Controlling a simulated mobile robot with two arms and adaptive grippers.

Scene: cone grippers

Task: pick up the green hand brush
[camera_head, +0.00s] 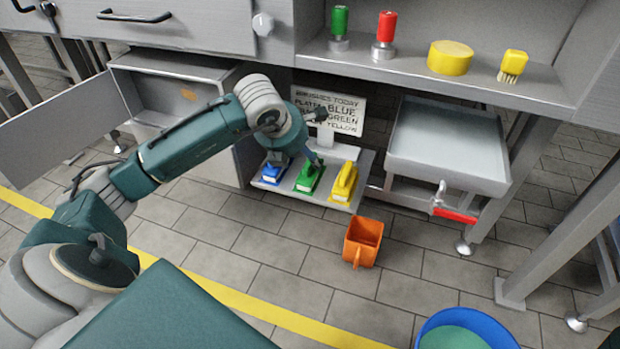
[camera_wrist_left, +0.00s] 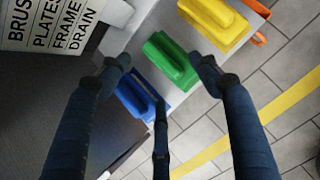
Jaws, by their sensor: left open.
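The green hand brush (camera_head: 308,179) lies on a low grey shelf (camera_head: 338,201), between a blue brush (camera_head: 270,174) and a yellow brush (camera_head: 343,183). My left gripper (camera_head: 299,154) is just above the brushes, its fingers partly covering the green one. In the left wrist view the fingers are spread wide and empty, with the green brush (camera_wrist_left: 171,58) showing beyond and between two fingertips. The blue brush (camera_wrist_left: 133,98) is beside the lower finger, and the yellow brush (camera_wrist_left: 214,18) is at the top. I cannot tell whether any finger touches a brush. My right gripper is out of view.
A sign (camera_head: 340,108) listing brushes by colour stands behind the shelf, partly hidden by my arm. A grey sink (camera_head: 448,147) with a red-handled tap is to the right. An orange bucket (camera_head: 362,242) stands on the floor in front. An open cabinet (camera_head: 170,95) is left.

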